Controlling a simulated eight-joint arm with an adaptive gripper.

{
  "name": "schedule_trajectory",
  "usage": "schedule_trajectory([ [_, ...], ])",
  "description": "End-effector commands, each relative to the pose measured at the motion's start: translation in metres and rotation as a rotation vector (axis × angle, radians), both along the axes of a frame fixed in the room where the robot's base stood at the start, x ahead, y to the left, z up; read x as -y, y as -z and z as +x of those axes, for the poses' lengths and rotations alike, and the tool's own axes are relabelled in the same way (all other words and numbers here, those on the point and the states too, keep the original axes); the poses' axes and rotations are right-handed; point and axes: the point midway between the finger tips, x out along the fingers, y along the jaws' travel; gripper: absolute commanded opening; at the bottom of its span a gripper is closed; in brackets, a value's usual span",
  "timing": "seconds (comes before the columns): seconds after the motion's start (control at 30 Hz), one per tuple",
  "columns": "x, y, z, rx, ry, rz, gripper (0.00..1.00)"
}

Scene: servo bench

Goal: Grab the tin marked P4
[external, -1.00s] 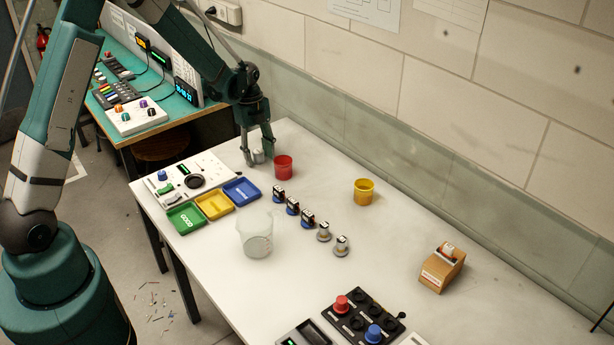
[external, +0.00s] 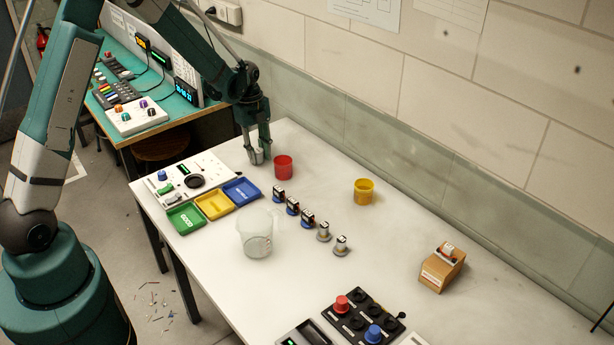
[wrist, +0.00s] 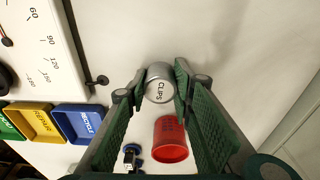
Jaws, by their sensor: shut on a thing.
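A small silvery grey tin (wrist: 159,84) stands between my fingers, with dark lettering that reads CLIPS in the wrist view. I see no P4 mark on it. My gripper (wrist: 158,88) is shut on this tin, one finger on each side. In the external view my gripper (external: 259,158) points down at the far end of the white table, and its fingers hide most of the tin. The tin appears to be at table level.
A red cup (external: 283,167) stands close beside my gripper. Blue (external: 242,191), yellow and green trays and a dial panel (external: 190,176) lie nearby. A clear beaker (external: 256,238), several small servos (external: 308,218) and a yellow cup (external: 364,191) stand further out.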

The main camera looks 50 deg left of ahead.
Motion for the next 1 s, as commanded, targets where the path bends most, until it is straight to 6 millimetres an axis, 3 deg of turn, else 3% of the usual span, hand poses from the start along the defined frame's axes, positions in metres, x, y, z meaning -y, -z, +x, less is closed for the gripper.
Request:
schedule_trajectory([
  [0.27,0.0,-0.02,0.0,0.0,0.0,0.0,0.12],
  [0.73,0.0,-0.08,0.0,0.0,0.0,0.0,0.12],
  [1.0,0.0,-0.097,0.0,0.0,0.0,0.0,0.12],
])
